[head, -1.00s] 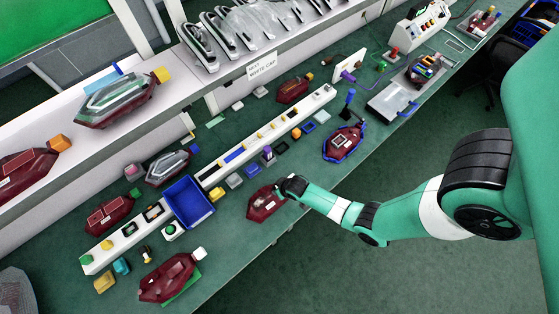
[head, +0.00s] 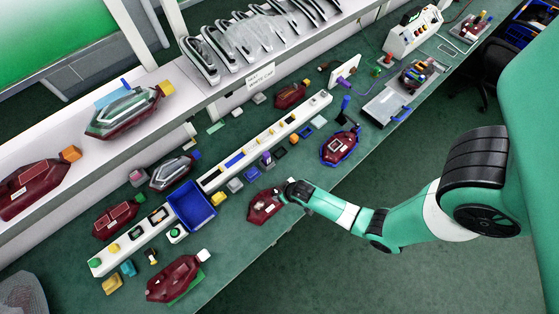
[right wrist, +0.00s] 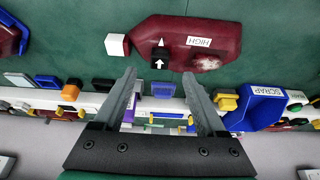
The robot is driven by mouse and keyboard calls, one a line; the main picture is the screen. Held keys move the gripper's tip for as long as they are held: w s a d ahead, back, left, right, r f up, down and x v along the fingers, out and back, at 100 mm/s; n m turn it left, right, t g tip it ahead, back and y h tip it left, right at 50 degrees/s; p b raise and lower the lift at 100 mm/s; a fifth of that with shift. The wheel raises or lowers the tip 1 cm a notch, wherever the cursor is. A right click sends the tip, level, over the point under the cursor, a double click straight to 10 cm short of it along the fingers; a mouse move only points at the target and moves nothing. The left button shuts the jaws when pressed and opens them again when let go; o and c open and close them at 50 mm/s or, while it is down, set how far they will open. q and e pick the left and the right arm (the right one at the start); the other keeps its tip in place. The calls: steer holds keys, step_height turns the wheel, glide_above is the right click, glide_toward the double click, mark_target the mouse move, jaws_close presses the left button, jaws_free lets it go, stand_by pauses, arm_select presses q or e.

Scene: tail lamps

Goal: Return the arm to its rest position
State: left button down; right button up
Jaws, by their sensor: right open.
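My right gripper (head: 282,190) comes in from the right in the head view, over the upper right end of a dark red tail lamp (head: 261,208) lying near the bench's front edge. In the right wrist view the two fingers (right wrist: 160,78) are spread wide with nothing held between them. A red lamp (right wrist: 215,48) with a HIGH label, a white cap (right wrist: 117,44) and a black arrow block (right wrist: 160,57) lies just beyond the fingertips. Whether the fingers touch it I cannot tell. My left gripper is not in view.
A blue bin (head: 190,207) marked SCRAP in the wrist view stands left of the lamp. A long white rail (head: 265,137) with small coloured parts runs behind it. Another red lamp (head: 341,146) lies to the right. The floor (head: 330,270) in front is clear.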

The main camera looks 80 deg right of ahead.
arm_select(q)
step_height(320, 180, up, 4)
steer(key=p, duration=0.3)
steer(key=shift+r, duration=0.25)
arm_select(e)
steer(key=v, duration=0.5)
steer(key=shift+d+f, duration=0.1)
steer(key=shift+w, duration=0.15)
